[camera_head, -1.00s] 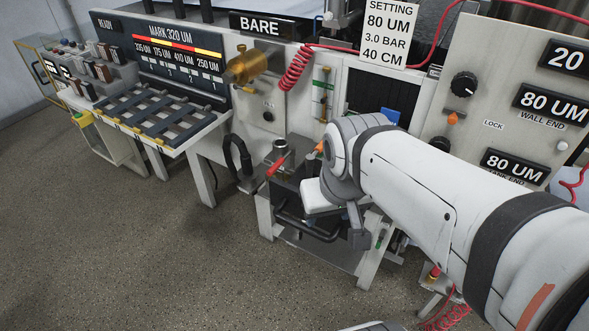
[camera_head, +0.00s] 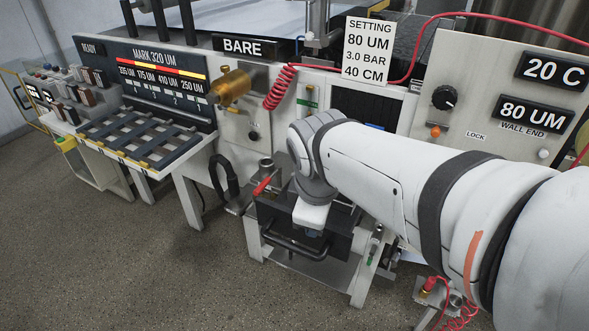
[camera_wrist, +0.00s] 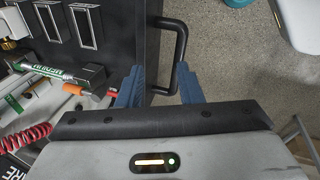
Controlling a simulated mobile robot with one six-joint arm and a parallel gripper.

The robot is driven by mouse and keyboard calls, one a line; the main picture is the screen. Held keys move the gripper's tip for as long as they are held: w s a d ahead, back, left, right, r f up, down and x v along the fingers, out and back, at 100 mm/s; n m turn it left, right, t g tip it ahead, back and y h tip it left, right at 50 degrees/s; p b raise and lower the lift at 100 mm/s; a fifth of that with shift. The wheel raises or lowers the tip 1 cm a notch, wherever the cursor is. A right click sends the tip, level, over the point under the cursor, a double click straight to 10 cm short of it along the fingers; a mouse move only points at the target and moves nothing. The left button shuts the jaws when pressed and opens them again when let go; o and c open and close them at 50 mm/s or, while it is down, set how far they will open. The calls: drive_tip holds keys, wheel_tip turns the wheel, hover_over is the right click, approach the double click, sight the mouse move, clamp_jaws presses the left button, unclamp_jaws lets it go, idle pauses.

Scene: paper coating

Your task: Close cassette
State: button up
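The cassette appears to be the dark box (camera_head: 330,238) with a black bar handle (camera_head: 292,245), low in front of the coating machine. The handle (camera_wrist: 181,50) also shows in the wrist view as a black loop on the edge of a dark panel (camera_wrist: 125,35). My gripper (camera_wrist: 160,86) has two blue fingers standing apart, with the handle's near end in line with the gap between them. I cannot tell whether they touch it. In the head view my wrist is above the box and hides part of it, and the fingertips are hard to make out.
A red lever (camera_head: 265,183) stands left of the box. A green marker (camera_wrist: 40,69) and a red coiled hose (camera_wrist: 28,138) lie left in the wrist view. A rack of dark bars (camera_head: 140,138) is at the left. The floor (camera_head: 130,270) in front is clear.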

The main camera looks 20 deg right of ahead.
drive_tip(key=n, duration=0.2)
drive_tip(key=w+n, duration=0.1)
drive_tip(key=n, duration=0.2)
drive_tip(key=shift+w+d+n+h, duration=0.1)
drive_tip(key=shift+w+n+h, duration=0.3)
drive_tip(key=shift+c, duration=1.4)
drive_tip(key=n, duration=0.3)
drive_tip(key=shift+w+r+b, duration=0.1)
drive_tip(key=shift+w+b, duration=0.3)
drive_tip(key=shift+c, duration=0.8)
drive_tip(key=n, duration=0.2)
drive_tip(key=w+n, duration=0.1)
drive_tip(key=n, duration=0.1)
drive_tip(key=shift+w+d+r+h, duration=0.15)
drive_tip(key=shift+w+h, duration=0.05)
drive_tip(key=shift+h, duration=0.1)
clamp_jaws()
drive_tip(key=w+d+f+n, duration=0.1)
drive_tip(key=f, duration=0.2)
drive_tip(key=w+d+f+n, duration=0.1)
drive_tip(key=f, duration=0.2)
drive_tip(key=w+f+n+b, duration=0.1)
drive_tip(key=f, duration=0.2)
drive_tip(key=shift+w+d+f+h, duration=0.2)
drive_tip(key=shift+w+d+h, duration=0.1)
drive_tip(key=shift+d, duration=0.1)
drive_tip(key=shift+w+d+r+p, duration=0.2)
drive_tip(key=shift+w+d+p, duration=0.35)
drive_tip(key=shift+w+d, duration=0.75)
drive_tip(key=shift+w, duration=0.05)
